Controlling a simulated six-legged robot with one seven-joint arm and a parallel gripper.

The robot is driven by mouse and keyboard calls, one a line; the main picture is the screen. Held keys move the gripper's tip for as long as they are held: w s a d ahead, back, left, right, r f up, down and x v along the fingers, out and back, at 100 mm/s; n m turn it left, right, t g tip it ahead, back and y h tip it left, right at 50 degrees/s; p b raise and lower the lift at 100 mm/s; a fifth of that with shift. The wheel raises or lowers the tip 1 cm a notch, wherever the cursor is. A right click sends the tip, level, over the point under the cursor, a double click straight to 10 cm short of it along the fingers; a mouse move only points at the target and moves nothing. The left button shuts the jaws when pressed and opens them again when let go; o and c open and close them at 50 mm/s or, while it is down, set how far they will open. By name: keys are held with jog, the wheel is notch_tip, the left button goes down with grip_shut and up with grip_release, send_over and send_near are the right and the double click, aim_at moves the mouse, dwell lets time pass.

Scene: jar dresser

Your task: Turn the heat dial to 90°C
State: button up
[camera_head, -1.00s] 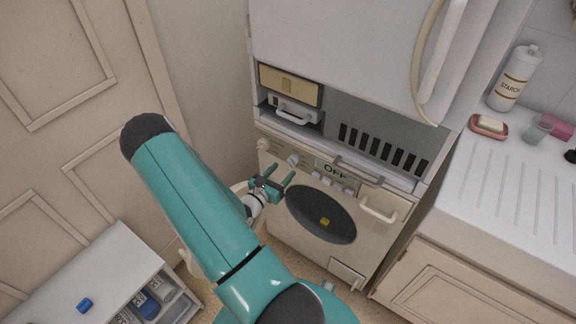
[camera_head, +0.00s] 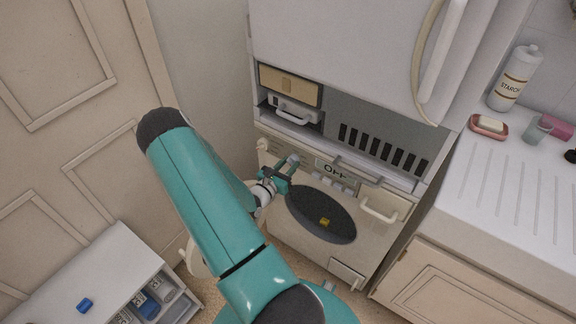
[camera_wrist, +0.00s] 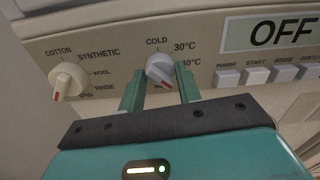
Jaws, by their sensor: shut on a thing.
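The heat dial (camera_wrist: 160,68) is a pale grey knob with a red mark at its lower end, in the wrist view. COLD (camera_wrist: 156,42), 30°C and a partly covered 40°C are printed around it; the labels below are mostly hidden by my gripper. The red mark points down and slightly right, towards the hidden labels. My gripper (camera_wrist: 161,84) is shut on the dial, with one teal finger on each side. In the head view, my gripper (camera_head: 281,170) is at the machine's panel, by the dial (camera_head: 293,159).
A cream program dial (camera_wrist: 68,80) sits left of the heat dial. An OFF display (camera_wrist: 275,33) and a row of buttons (camera_wrist: 256,75) lie to the right. Below is the dark oval door (camera_head: 320,213). An open drawer (camera_head: 150,300) stands lower left.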

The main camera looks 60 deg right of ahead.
jog(key=shift+m, duration=0.3)
jog(key=m, duration=0.8)
jog(key=shift+m, duration=0.3)
dwell(0.4)
jog(key=o, duration=1)
jog(key=shift+c, duration=0.2)
jog(key=w+a, duration=0.2)
jog(key=a, duration=1.1)
jog(key=shift+a, duration=0.35)
